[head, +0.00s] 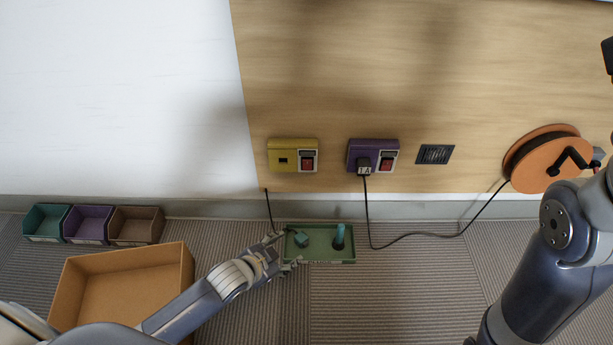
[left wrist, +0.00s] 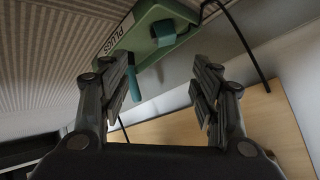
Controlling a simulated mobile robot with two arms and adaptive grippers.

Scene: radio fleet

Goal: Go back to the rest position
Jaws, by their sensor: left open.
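My left gripper (head: 285,250) is at the left end of the green tray (head: 320,256). It is open, with nothing between its fingers. The left wrist view shows the spread fingers (left wrist: 163,88) in front of the tray (left wrist: 137,38), labelled "PLUGS". A teal block-like plug (head: 302,239) and a teal upright peg (head: 339,232) are in the tray. In the left wrist view the block (left wrist: 163,30) and the peg (left wrist: 133,84) show beyond the fingers. My right arm shows at the right of the head view, but its gripper is not in view.
A yellow socket box (head: 280,146) and a purple one (head: 357,146) are on the wooden panel. A cardboard box (head: 110,290) and small bins (head: 45,239) are left.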

